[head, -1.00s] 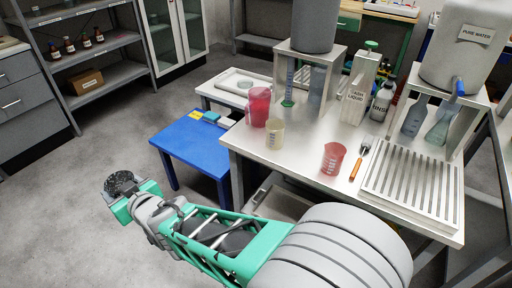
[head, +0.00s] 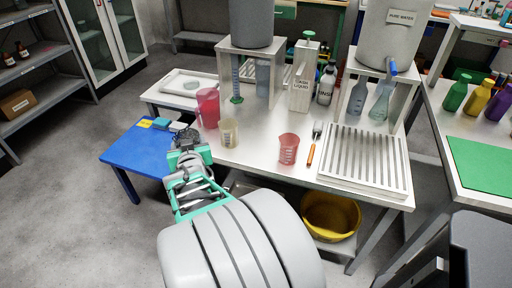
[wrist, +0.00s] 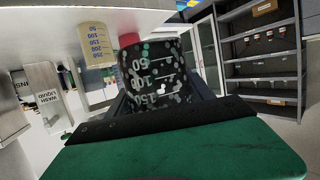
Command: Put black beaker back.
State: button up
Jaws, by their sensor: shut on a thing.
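The black beaker (wrist: 155,75) has light speckles and volume marks, and fills the middle of the wrist view. My gripper (wrist: 165,98) is shut on it. In the head view my gripper (head: 187,158) holds the black beaker (head: 186,139) at the left edge of the steel table (head: 258,152), in front of the blue table (head: 125,150). The fingers are largely hidden behind the wrist and the beaker. The red pitcher (head: 208,108) and the cream beaker (head: 228,132) stand on the steel table just right of my gripper.
A red beaker (head: 289,149), an orange-handled brush (head: 312,148) and a slatted rack (head: 362,160) occupy the table's front right. Tanks on stands and bottles line its back. A yellow bowl (head: 330,217) sits on the lower shelf. Open floor lies at the left.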

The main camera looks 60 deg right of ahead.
jog(key=s+d+r+m+g+h+p, duration=0.15)
jog(key=s+d+m+g, duration=0.25)
jog(key=s+d, duration=0.55)
jog(key=s+d+r+m+g+h, duration=0.1)
jog(key=s+d+m+g+h, duration=0.4)
jog(key=s, duration=0.8)
jog(key=w+d+f, duration=0.3)
jog(key=w+d+f+n+y+b, duration=0.1)
jog(key=w+d+f, duration=0.2)
jog(key=d, duration=0.1)
jog(key=w+d+f+t+y+b, duration=0.1)
jog(key=w+d+f, duration=0.2)
jog(key=w+f, duration=0.1)
jog(key=shift+d+f+n, duration=0.1)
jog(key=shift+d+n, duration=0.2)
jog(key=shift+n, duration=0.1)
jog(key=shift+d+f+b, duration=0.1)
jog(key=shift+f+b, duration=0.35)
jog(key=shift+f, duration=1.35)
jog(key=o, duration=1.6)
jog(key=shift+r, duration=0.1)
jog(key=shift+c, duration=0.2)
